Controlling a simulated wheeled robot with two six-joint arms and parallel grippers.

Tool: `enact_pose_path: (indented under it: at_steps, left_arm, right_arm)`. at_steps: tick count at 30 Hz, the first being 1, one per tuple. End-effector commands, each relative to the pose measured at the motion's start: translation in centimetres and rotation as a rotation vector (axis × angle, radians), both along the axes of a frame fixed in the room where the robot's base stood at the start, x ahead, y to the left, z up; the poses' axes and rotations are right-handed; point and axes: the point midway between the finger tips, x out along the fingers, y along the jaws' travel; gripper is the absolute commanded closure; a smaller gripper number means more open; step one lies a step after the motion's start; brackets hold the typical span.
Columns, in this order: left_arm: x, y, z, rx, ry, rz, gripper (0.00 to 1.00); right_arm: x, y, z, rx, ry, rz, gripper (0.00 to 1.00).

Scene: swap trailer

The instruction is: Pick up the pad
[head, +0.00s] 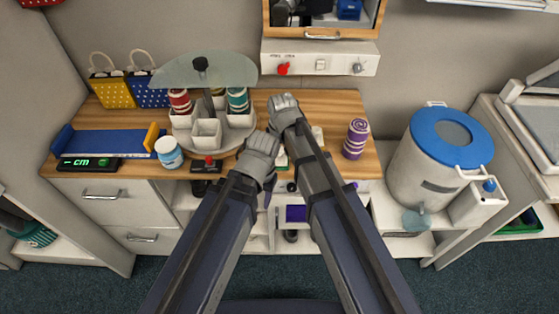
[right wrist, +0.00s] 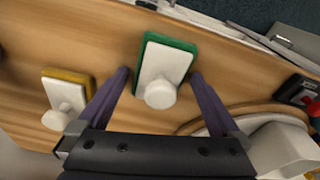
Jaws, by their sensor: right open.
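A pad with a green edge, a white back and a round white knob (right wrist: 165,68) lies on the wooden worktop in the right wrist view. My right gripper (right wrist: 160,76) is open, with one purple finger on each side of this pad. I cannot tell whether the fingers touch it. A second pad, yellow-edged with a white knob (right wrist: 68,97), lies to the left in that view. In the head view the green pad is mostly hidden by my arms. My left gripper (head: 268,191) is near the worktop's front edge; its jaw opening cannot be made out.
A round carousel (head: 183,138) with thread spools stands left of my grippers. A purple-striped spool (head: 355,139) stands to the right on the worktop (head: 338,103).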

Motion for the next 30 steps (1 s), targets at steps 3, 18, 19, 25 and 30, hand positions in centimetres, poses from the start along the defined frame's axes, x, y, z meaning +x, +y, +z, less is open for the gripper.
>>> enact_pose_path:
  at_steps: [3,18,19,25,30]
  left_arm:
    - [0.00,0.00,0.13,0.000,0.000,0.000,0.50]
    - [0.00,0.00,0.12,0.000,0.000,0.000,0.50]
    - [0.00,0.00,0.12,0.000,0.000,0.000,0.50]
    - [0.00,0.00,0.12,0.000,0.000,0.000,0.50]
    - [0.00,0.00,0.19,0.000,0.000,0.000,0.50]
  right_arm:
    - [0.00,-0.01,0.13,0.000,0.000,0.000,0.00]
    - [-0.01,-0.01,0.12,0.000,0.000,0.000,0.56]
    - [-0.01,-0.01,0.12,0.000,0.000,0.000,0.60]
    - [-0.01,0.00,0.12,0.000,0.000,0.000,0.73]
    - [-0.01,0.00,0.19,0.000,0.000,0.000,0.73]
